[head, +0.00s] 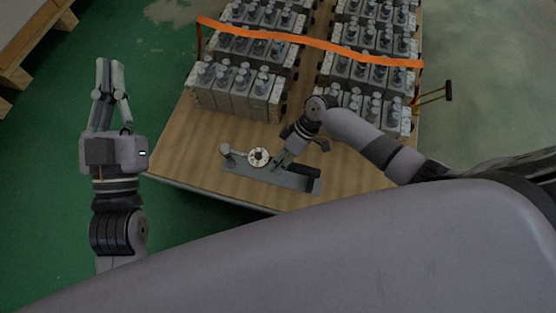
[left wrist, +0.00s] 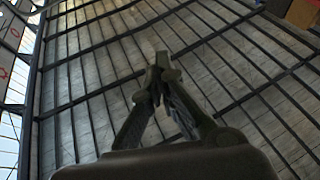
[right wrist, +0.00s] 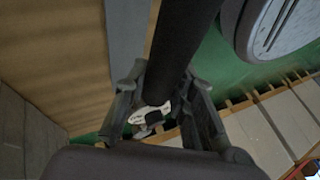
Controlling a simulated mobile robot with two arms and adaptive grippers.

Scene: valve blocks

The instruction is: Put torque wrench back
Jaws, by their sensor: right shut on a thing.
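The torque wrench, with its round white dial (head: 258,156) and black handle (head: 303,170), is at a flat grey holder plate (head: 242,174) on the near part of the wooden cart top. I cannot tell whether it rests on the plate. My right gripper (head: 282,161) reaches down over it. In the right wrist view the dark wrench bar (right wrist: 181,40) runs between the fingers of my right gripper (right wrist: 168,88), with the dial (right wrist: 280,25) at upper right; the fingers are shut on it. My left gripper (head: 110,64) is raised left of the cart, empty, fingertips together.
Grey valve blocks (head: 235,88) stand in rows on the cart top (head: 180,135). An orange strap (head: 310,42) spans above them. Green floor (head: 60,160) lies left of the cart. A wooden pallet (head: 15,75) is at upper left.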

